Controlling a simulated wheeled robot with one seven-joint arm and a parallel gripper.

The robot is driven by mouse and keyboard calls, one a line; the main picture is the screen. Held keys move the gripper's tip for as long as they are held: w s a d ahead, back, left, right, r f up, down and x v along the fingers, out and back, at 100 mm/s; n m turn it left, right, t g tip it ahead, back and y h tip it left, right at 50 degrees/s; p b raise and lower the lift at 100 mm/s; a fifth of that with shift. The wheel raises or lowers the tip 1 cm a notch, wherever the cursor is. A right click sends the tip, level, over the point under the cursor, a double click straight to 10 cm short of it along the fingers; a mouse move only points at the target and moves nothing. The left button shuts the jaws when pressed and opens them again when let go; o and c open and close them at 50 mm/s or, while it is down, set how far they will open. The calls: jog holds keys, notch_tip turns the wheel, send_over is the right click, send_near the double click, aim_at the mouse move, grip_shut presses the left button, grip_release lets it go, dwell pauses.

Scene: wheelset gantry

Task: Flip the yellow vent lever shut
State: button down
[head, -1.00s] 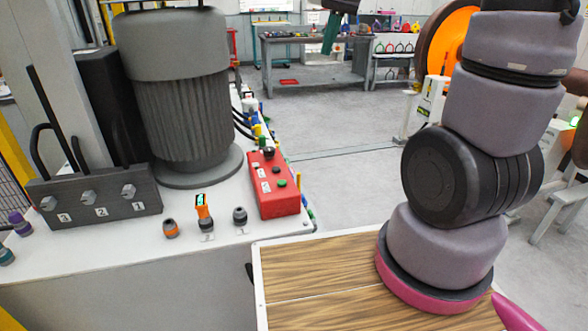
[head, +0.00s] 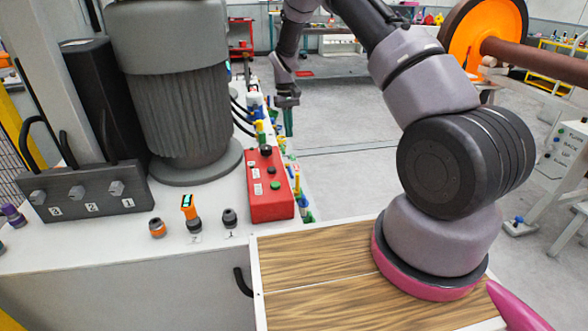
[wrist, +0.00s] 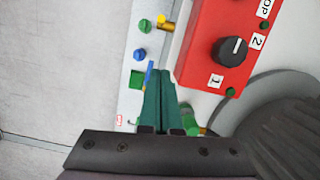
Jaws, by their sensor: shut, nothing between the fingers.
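Several small yellow, green and blue fittings line the right edge of the machine cabinet, one yellow fitting (head: 260,126) among them in the head view. In the wrist view a small yellow lever-like part (wrist: 165,23) sits left of the red box, beyond my fingertips. I cannot tell for certain which yellow part is the vent lever, or its position. My gripper (head: 288,121) is above the cabinet's right edge. In the wrist view its green fingers (wrist: 160,72) are together and empty, close to a blue lever (wrist: 149,72); contact is unclear.
A red control box (head: 268,190) with a black knob stands beside the fittings. A large grey ribbed motor (head: 180,100) stands left of it. A green knob (wrist: 145,26) and a blue knob (wrist: 140,54) are near my fingers. Open floor lies right of the cabinet.

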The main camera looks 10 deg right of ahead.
jog(key=shift+n, duration=0.3)
jog(key=f, duration=0.4)
jog(key=shift+w+a+f, duration=0.1)
jog(key=shift+w+a, duration=0.05)
jog(key=shift+w, duration=0.15)
jog(key=s+d+f, duration=0.1)
jog(key=s+f, duration=0.5)
jog(key=f, duration=0.3)
jog(key=shift+s+d+f, duration=0.15)
jog(key=shift+s+f, duration=0.05)
jog(key=shift+f, duration=0.15)
jog(key=shift+s+r, duration=0.1)
jog(key=shift+s, duration=0.15)
